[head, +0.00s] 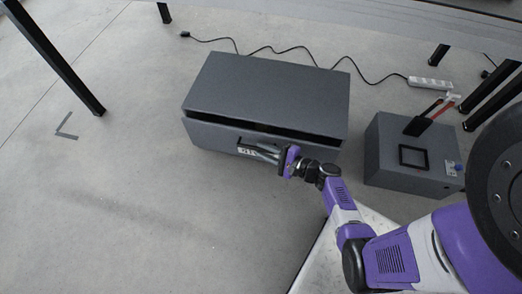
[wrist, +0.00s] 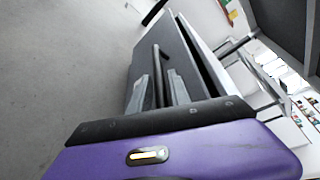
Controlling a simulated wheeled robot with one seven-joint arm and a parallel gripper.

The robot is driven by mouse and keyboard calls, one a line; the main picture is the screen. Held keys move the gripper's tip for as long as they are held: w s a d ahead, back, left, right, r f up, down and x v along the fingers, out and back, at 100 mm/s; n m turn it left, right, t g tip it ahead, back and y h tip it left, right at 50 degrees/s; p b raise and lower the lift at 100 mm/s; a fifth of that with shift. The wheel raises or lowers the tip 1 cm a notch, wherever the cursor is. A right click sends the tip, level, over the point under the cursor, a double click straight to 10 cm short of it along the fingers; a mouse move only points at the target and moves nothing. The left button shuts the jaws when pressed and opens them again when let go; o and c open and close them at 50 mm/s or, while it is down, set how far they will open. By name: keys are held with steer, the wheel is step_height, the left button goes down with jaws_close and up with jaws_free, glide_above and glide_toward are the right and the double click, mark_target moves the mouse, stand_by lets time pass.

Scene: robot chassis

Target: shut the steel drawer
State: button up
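The steel drawer (head: 210,133) is a dark grey box front on a low grey cabinet (head: 270,90). It stands a little open, with a dark gap along its top edge. My gripper (head: 258,152) is at the drawer front, by its handle. In the wrist view, the dark bar handle (wrist: 158,72) runs between the two grey fingers of my gripper (wrist: 158,90). The fingers stand apart on either side of the bar, and I see no clear grip on it. The drawer front (wrist: 180,52) also shows there. The drawer's inside is hidden.
A smaller grey box (head: 400,152) with a black square frame and tools on top stands right of the cabinet. A black cable runs behind to a white power strip (head: 430,84). Black legs stand at the left and right. The floor (head: 130,200) at left is clear.

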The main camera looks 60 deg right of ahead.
steer(key=shift+w+f, duration=0.15)
steer(key=shift+w, duration=0.5)
jaws_close()
stand_by(1.0)
